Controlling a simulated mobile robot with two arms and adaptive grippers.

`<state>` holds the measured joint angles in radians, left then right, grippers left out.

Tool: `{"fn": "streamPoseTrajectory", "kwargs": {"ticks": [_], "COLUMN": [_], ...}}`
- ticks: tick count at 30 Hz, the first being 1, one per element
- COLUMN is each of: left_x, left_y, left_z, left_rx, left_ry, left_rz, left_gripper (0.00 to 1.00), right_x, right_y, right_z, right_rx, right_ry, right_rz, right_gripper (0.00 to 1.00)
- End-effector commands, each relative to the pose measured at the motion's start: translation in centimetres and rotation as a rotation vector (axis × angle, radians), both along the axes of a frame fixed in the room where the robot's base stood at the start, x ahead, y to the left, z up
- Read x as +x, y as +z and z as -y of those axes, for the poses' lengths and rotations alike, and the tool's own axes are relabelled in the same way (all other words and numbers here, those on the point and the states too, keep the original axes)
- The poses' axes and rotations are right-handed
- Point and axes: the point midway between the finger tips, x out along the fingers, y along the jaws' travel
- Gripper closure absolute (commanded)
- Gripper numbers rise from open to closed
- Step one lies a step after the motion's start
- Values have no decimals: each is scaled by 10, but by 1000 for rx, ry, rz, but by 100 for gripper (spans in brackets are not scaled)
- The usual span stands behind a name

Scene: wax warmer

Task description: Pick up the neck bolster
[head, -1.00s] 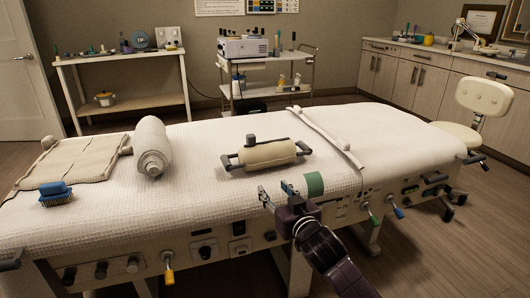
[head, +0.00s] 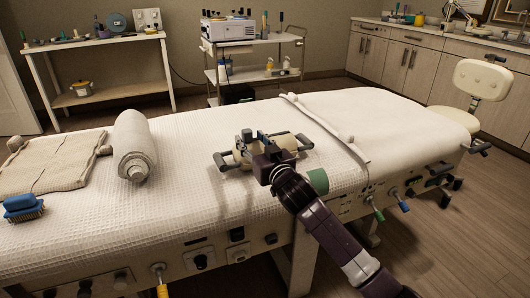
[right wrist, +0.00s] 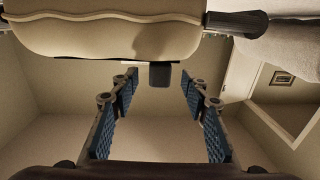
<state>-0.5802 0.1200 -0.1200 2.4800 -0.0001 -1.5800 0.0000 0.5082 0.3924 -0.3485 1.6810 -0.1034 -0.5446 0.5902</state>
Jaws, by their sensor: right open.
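The neck bolster (head: 284,143), a cream padded cylinder with a dark handle at each end and a small dark knob, lies on the white treatment table (head: 215,205). My right gripper (head: 256,143) is at the bolster, hiding part of it in the head view. In the right wrist view the bolster (right wrist: 105,35) fills the top. The fingers of my right gripper (right wrist: 158,88) are spread, with the dark knob (right wrist: 160,75) showing between their tips. I cannot tell whether they touch it. My left gripper is not in view.
A white roll (head: 134,145), a beige mat (head: 50,165) and a blue brush (head: 23,207) lie at the left of the table. A pale strap (head: 325,124) crosses it just right of the bolster.

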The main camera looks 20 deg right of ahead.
Motion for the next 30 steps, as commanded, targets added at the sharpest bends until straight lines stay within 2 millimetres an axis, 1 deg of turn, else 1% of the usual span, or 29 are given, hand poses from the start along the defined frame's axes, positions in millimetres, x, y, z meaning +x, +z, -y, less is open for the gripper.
{"fn": "streamPoseTrajectory", "kwargs": {"ticks": [1, 3, 7, 10, 17, 28, 29, 30], "left_x": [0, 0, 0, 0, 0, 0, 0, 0], "left_y": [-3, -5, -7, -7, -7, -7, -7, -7], "left_z": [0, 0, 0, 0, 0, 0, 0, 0], "left_rx": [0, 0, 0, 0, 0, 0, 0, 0], "left_ry": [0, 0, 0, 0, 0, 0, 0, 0], "left_rz": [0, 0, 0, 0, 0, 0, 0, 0], "left_gripper": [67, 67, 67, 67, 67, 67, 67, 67], "right_x": [8, 18, 31, 35, 36, 36, 36, 36], "right_y": [0, 0, 0, 0, 0, 0, 0, 0], "right_z": [0, -2, -2, -3, -3, -3, -3, -3], "right_rx": [0, 0, 0, 0, 0, 0, 0, 0], "right_ry": [-1, 0, -1, 0, 0, 0, 0, 0], "right_rz": [1, 1, 1, 0, 1, 0, 0, 0], "right_gripper": [58, 58, 58, 58, 58, 98, 100, 100]}}
